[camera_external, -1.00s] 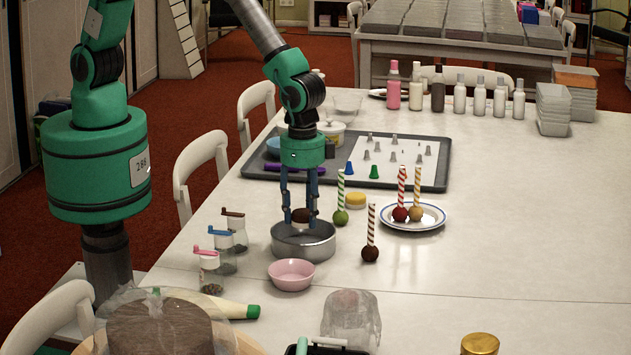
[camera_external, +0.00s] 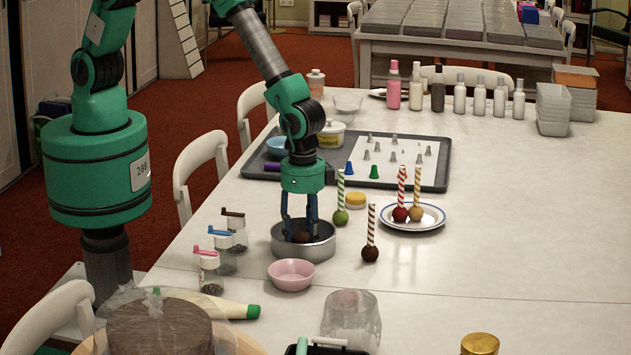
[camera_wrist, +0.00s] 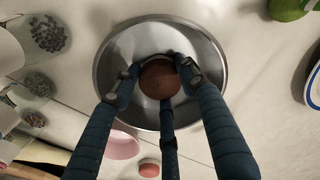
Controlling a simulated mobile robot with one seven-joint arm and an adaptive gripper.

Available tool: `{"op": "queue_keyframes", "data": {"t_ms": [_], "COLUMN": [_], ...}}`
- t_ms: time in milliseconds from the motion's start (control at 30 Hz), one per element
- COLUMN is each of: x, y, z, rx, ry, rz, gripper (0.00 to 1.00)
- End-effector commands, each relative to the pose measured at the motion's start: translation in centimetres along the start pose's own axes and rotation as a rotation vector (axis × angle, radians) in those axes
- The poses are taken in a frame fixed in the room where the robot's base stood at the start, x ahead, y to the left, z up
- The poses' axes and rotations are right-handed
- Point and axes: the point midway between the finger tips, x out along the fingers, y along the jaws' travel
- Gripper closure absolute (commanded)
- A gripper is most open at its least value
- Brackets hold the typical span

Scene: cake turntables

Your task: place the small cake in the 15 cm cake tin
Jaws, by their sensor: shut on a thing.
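The small cake (camera_wrist: 159,80) is a round brown piece held between my gripper's fingers. In the external view the small cake (camera_external: 301,238) shows dark, low inside the round grey metal cake tin (camera_external: 318,248). My gripper (camera_external: 300,228) points straight down with its fingertips below the tin's rim, shut on the cake. In the wrist view the tin (camera_wrist: 117,45) surrounds the fingers and the cake, with bare tin floor around them. I cannot tell whether the cake touches the tin's floor.
A pink bowl (camera_external: 291,275) stands just in front of the tin. Jars with crank lids (camera_external: 211,272) stand to the left. Cake pops on striped sticks (camera_external: 370,236) stand to the right, two of them on a plate (camera_external: 437,220). A baking tray (camera_external: 425,182) lies behind.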

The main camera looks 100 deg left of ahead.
Motion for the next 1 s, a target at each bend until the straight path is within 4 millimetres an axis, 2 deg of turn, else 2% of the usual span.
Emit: {"op": "queue_keyframes", "data": {"t_ms": [433, 467, 533, 567, 1000], "x": [0.43, 0.44, 0.4, 0.4, -0.12], "y": [0.0, 0.0, 0.0, 0.0, 0.01], "z": [0.0, -0.01, -0.01, -0.01, -0.03], "rx": [0.0, 0.0, 0.0, 0.0, 0.0], "ry": [0.0, 0.0, 0.0, 0.0, 0.001], "rz": [0.0, 0.0, 0.0, 0.0, 0.0], "gripper": [0.72, 0.56, 0.42, 0.39, 0.39]}}
